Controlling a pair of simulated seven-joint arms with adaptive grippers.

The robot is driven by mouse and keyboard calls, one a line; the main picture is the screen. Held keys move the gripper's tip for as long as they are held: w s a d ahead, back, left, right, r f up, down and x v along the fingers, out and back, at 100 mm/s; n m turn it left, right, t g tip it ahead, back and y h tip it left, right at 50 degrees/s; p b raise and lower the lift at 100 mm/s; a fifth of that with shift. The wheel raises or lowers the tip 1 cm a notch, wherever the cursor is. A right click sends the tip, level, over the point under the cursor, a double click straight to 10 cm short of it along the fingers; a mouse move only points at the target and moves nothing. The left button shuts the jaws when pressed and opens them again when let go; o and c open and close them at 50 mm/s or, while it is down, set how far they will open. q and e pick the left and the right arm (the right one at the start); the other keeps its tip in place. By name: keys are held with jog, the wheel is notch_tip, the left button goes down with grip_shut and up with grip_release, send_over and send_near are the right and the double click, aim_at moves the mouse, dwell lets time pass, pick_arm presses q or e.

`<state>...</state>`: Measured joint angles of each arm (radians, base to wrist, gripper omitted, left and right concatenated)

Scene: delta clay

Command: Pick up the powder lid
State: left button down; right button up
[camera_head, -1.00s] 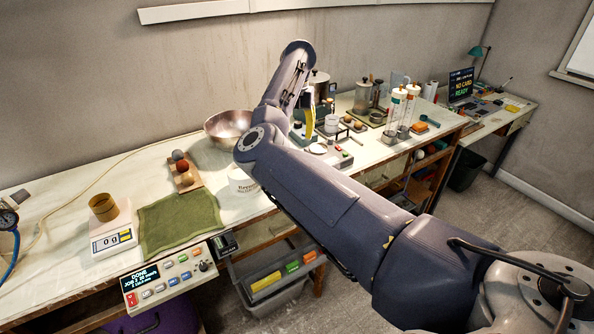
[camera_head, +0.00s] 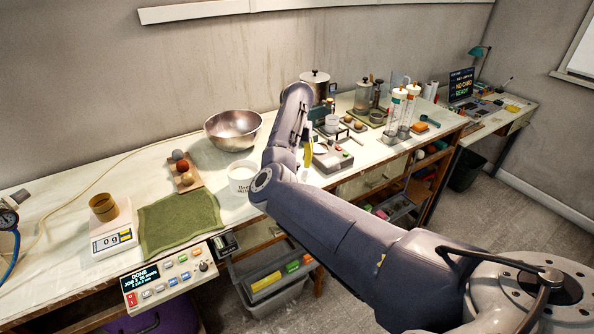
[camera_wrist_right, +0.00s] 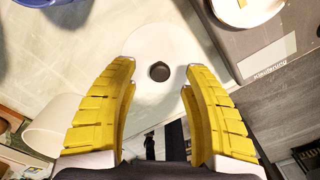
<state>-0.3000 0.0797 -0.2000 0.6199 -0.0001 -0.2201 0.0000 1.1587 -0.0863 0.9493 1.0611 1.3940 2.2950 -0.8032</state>
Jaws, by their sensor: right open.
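The powder lid, a white round disc with a dark knob, lies on the pale bench top in the right wrist view (camera_wrist_right: 158,48). My right gripper (camera_wrist_right: 158,76) is open. Its yellow fingers appear on either side of the dark knob, overlapping the disc's outline, and nothing is held. Whether they touch the lid cannot be told. In the head view my right gripper (camera_head: 308,152) points down at the bench, only a yellow finger showing clearly, and I cannot make out the lid there. My left gripper is not in view.
A white labelled tub (camera_head: 242,180) stands left of my right forearm. A grey device (camera_head: 331,160) with a round pan is close on the gripper's right. A metal bowl (camera_head: 232,130) is behind the tub. A green cloth (camera_head: 180,222) lies farther left.

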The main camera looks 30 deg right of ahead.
jog(key=shift+f, duration=1.1)
jog(key=shift+c, duration=0.3)
grip_shut()
